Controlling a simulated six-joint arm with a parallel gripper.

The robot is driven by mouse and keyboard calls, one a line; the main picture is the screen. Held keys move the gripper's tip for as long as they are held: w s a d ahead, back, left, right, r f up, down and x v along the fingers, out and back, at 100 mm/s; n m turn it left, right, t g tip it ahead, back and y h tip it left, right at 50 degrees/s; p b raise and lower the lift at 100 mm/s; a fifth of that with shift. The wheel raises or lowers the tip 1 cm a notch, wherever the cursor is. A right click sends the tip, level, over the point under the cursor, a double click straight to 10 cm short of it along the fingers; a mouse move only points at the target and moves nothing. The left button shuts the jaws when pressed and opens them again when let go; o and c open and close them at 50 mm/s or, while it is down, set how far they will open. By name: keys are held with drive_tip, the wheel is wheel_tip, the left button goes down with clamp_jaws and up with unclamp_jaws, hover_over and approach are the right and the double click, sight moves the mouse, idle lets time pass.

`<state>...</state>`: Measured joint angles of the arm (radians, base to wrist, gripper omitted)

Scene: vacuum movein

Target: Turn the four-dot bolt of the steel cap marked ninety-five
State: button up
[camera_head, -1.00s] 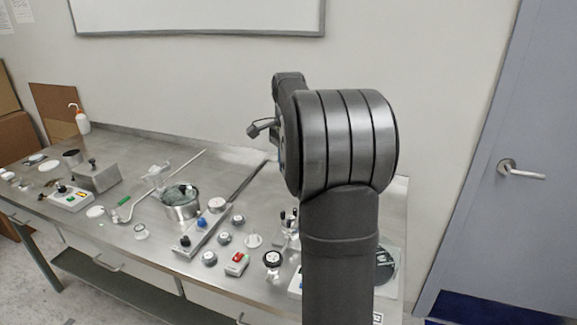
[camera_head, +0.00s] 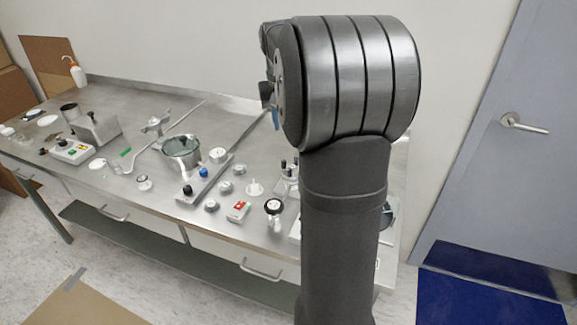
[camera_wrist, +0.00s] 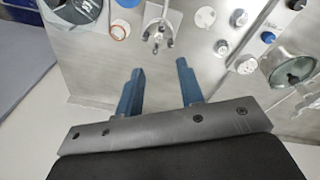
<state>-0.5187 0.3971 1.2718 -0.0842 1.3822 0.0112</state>
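Small steel caps stand on the steel bench: one grey cap (camera_head: 225,188), a second grey cap (camera_head: 211,206) nearer the front edge, and a white-topped one (camera_head: 218,155) by the long bar. Their markings and dots are too small to read, so I cannot tell which is ninety-five. In the wrist view a grey cap (camera_wrist: 221,48) stands ahead and right of my fingers.
A metal pot (camera_head: 182,153), a red-button box (camera_head: 238,211), a black-topped knob (camera_head: 273,206) and a pronged stand (camera_wrist: 158,35) crowd the bench (camera_head: 150,203). A control box (camera_head: 73,151) is at left. A blue mat (camera_head: 480,300) lies by the door.

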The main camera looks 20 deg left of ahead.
drive_tip(key=s+f+n+t, duration=0.1)
drive_tip(key=s+n+t, duration=0.1)
drive_tip(key=n, duration=1.3)
drive_tip(key=s+f+n+t, duration=0.1)
drive_tip(key=s+n, duration=0.2)
drive_tip(key=n, duration=1.2)
drive_tip(key=x, duration=1.6)
drive_tip(key=shift+w+a+f, duration=0.1)
drive_tip(key=shift+w+a, duration=0.05)
drive_tip(key=shift+w, duration=0.1)
drive_tip(key=shift+m, duration=0.3)
clamp_jaws()
